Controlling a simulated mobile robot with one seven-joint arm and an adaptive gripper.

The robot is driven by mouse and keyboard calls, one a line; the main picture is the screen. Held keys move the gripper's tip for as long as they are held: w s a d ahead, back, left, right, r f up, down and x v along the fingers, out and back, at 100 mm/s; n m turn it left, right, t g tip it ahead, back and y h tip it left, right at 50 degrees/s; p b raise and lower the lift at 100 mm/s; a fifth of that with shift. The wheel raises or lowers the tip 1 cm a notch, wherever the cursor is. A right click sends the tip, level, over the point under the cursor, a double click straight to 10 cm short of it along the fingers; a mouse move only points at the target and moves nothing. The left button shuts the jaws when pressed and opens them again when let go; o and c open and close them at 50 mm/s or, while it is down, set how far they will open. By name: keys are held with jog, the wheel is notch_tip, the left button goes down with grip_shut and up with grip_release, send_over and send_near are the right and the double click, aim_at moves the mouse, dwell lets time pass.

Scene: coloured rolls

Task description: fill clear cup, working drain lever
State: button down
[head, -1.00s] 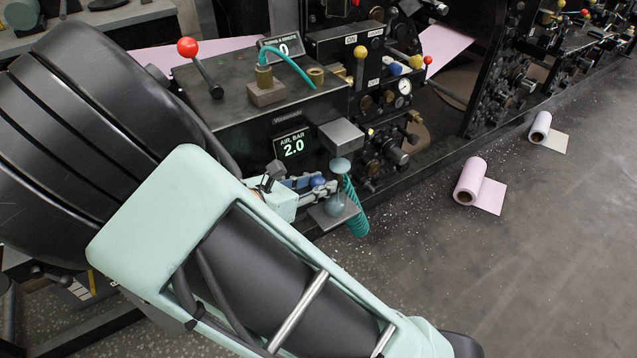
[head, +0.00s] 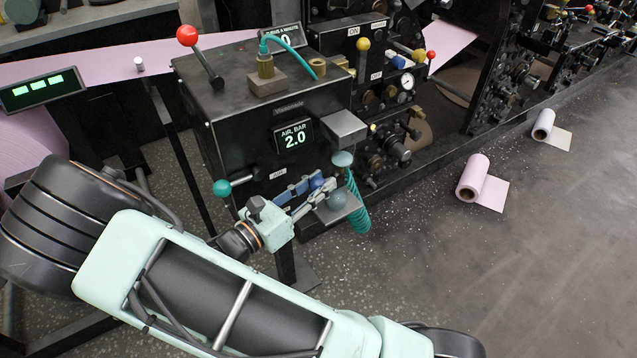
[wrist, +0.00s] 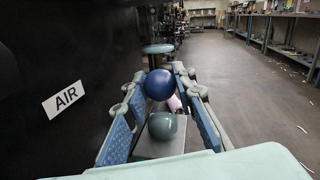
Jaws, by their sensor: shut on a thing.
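A blue ball knob (head: 317,183) sits at the front of the black machine, and it also shows in the wrist view (wrist: 158,85). My gripper (head: 312,187) is shut on this knob, with its blue-padded fingers on either side. A rounded grey-green thing (head: 337,200), perhaps the clear cup, rests on a small grey plate (head: 325,214). In the wrist view the rounded thing (wrist: 163,125) is below the knob, between the fingers. A teal disc (head: 342,158) is above it, under a grey block (head: 342,127). I cannot tell any liquid level.
A teal-knobbed lever (head: 222,187) and a red-knobbed lever (head: 188,36) stick out of the machine. A coiled teal hose (head: 357,205) hangs just right of the plate.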

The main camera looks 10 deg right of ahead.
jog(key=shift+f+h, duration=0.1)
jog(key=shift+h, duration=0.2)
jog(key=c, duration=1.6)
grip_release()
jog(key=v, duration=1.2)
jog(key=shift+s+f, duration=0.1)
